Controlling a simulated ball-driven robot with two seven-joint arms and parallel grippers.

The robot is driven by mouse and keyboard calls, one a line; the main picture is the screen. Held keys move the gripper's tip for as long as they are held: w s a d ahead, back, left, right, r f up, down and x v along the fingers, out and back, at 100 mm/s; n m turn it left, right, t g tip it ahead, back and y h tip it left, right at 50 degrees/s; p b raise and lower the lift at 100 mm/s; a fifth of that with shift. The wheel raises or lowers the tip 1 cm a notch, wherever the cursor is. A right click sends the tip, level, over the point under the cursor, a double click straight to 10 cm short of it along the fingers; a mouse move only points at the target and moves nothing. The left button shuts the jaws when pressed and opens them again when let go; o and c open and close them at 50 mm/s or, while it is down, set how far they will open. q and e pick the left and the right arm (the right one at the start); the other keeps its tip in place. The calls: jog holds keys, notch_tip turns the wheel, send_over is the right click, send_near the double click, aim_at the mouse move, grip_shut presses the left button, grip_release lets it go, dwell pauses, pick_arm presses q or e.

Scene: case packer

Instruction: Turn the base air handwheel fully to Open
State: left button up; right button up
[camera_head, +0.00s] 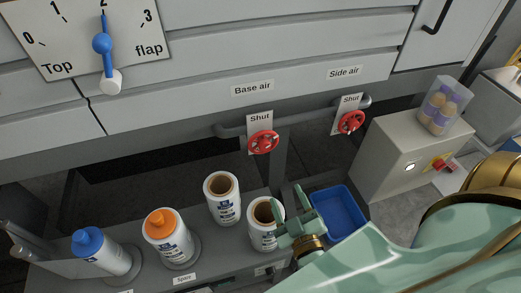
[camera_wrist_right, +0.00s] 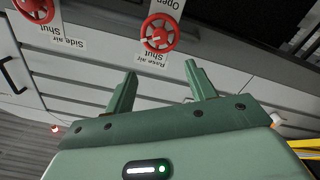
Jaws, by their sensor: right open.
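The base air handwheel (camera_head: 263,142) is a small red wheel on a grey pipe, below the "Base air" label (camera_head: 252,88). A "Shut" plate (camera_head: 259,119) shows just above it. In the right wrist view the same red wheel (camera_wrist_right: 159,34) appears upside down, between "Shut" and "Open" lettering. My right gripper (camera_head: 290,202) is open and empty, below and slightly right of the wheel, apart from it. In the wrist view its two fingers (camera_wrist_right: 160,73) point toward the wheel with a gap between. My left gripper is not in view.
The red side air handwheel (camera_head: 351,122) is to the right, by its own "Shut" plate. Several bottles and cups, including an orange-capped bottle (camera_head: 168,240) and an open white cup (camera_head: 222,198), stand below. A blue bin (camera_head: 340,213) and a grey box (camera_head: 400,150) are at right.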

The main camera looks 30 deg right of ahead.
aim_at(265, 148)
jog(key=x, duration=1.6)
jog(key=shift+w, duration=0.15)
jog(key=c, duration=1)
